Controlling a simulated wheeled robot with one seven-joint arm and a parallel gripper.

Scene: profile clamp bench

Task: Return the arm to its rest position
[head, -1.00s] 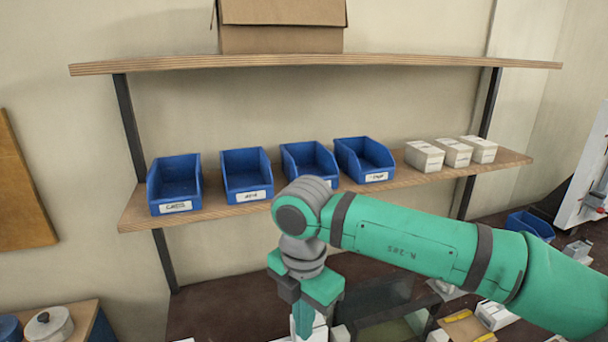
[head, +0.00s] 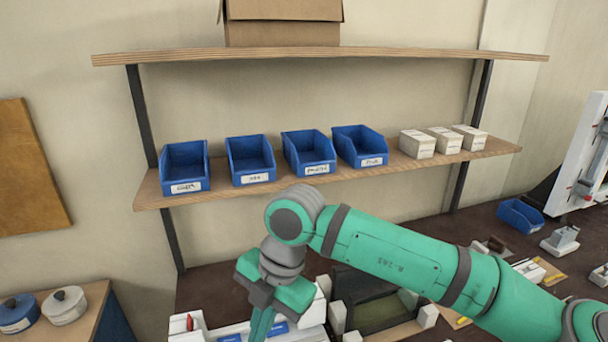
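My gripper (head: 262,322) hangs at the end of my green arm, pointing down over the bench, in the lower middle of the head view. Its fingers run off the bottom edge of the picture, so their tips and the gap between them do not show. No held object is visible. The arm reaches in from the lower right and bends down at a grey wrist joint.
A lower shelf (head: 153,193) with several blue bins (head: 251,160) and white boxes (head: 442,140) stands behind my arm. An upper shelf (head: 400,56) holds a cardboard box (head: 282,25). White blocks and fixtures crowd the dark bench (head: 205,284) around my gripper.

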